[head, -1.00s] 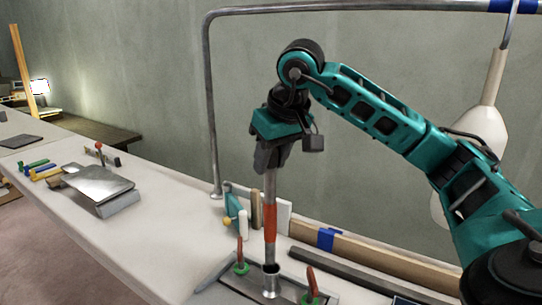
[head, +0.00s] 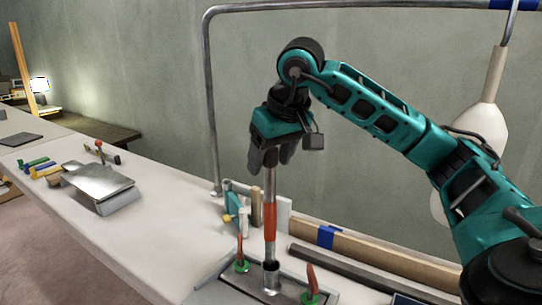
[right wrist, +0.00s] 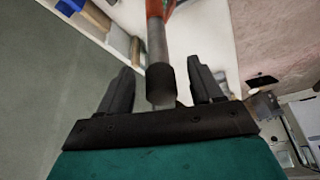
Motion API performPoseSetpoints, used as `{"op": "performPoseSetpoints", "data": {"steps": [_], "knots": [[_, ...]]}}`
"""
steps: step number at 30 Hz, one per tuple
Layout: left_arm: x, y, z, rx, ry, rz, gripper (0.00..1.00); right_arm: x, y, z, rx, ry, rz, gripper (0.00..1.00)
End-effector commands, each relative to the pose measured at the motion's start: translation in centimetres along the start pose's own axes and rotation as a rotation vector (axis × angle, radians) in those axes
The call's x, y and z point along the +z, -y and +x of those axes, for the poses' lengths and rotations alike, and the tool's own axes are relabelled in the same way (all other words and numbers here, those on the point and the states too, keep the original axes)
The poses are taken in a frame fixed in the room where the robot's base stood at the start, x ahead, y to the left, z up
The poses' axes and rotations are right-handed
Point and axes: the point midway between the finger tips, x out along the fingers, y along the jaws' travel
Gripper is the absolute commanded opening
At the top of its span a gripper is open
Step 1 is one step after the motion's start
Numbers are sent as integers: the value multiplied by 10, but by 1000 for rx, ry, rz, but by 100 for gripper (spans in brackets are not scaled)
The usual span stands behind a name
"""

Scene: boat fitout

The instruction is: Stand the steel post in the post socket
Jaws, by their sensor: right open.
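The steel post (head: 270,190), with an orange-red band, stands upright with its lower end in the post socket (head: 271,278). The socket is a short metal tube on a grey plate. My right gripper (head: 271,160) is above the post's upper end with its jaws open, one finger on each side. In the right wrist view, the post's dark end (right wrist: 160,84) lies between the spread fingers, with a gap to each. How deep the post sits inside the socket is hidden. My left gripper is not in view.
Red-handled clamps with green parts (head: 241,262) (head: 310,285) flank the socket. A wooden strip with blue tape (head: 375,252) and a dark bar (head: 350,275) lie to the right. A metal box (head: 98,183) sits left; the bench between is clear.

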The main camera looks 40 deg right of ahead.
Motion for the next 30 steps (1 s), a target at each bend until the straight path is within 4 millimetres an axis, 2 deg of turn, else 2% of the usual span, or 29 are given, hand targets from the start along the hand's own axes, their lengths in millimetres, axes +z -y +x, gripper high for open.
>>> {"op": "performPoseSetpoints", "data": {"steps": [5, 15, 19, 24, 30], "knots": [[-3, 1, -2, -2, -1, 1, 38, -2, 0, -19, -1, -5, 0, 65], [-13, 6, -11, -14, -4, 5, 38, -2, 0, -95, -1, -7, 0, 65], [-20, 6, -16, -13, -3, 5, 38, -2, 0, -118, 1, -7, 1, 65], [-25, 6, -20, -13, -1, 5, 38, -1, 0, -129, 0, -4, 0, 65], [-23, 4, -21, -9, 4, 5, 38, 0, 0, -130, -1, -3, 0, 65]]}}
